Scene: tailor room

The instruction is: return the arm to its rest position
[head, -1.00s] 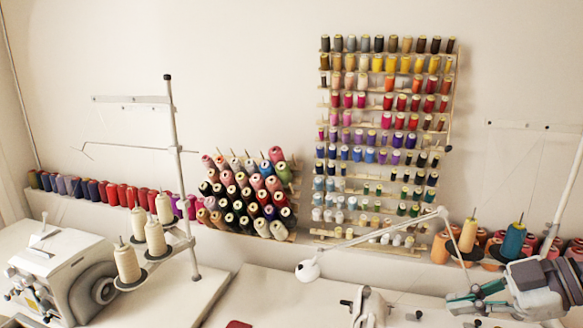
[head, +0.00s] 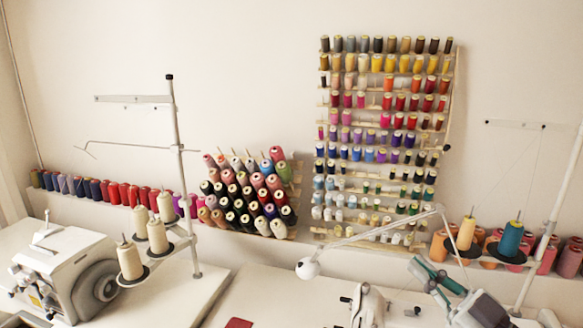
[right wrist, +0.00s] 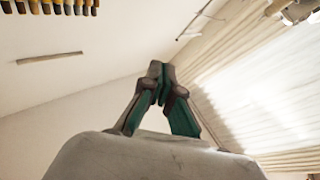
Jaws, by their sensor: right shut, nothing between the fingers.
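My right gripper (head: 417,266) is at the lower right of the head view, with its dark body at the bottom edge and its green-lined fingers pointing up and left. It is in front of the table and thread spools behind. In the right wrist view its fingertips (right wrist: 160,76) meet with nothing between them, and the gripper points toward the wall and ceiling. My left gripper is in neither view.
A white sewing machine (head: 370,305) and a lamp arm (head: 375,233) stand just left of my gripper. Cone spools (head: 510,240) on a thread stand are behind it. A serger (head: 65,270) is at the far left. The upper wall is clear.

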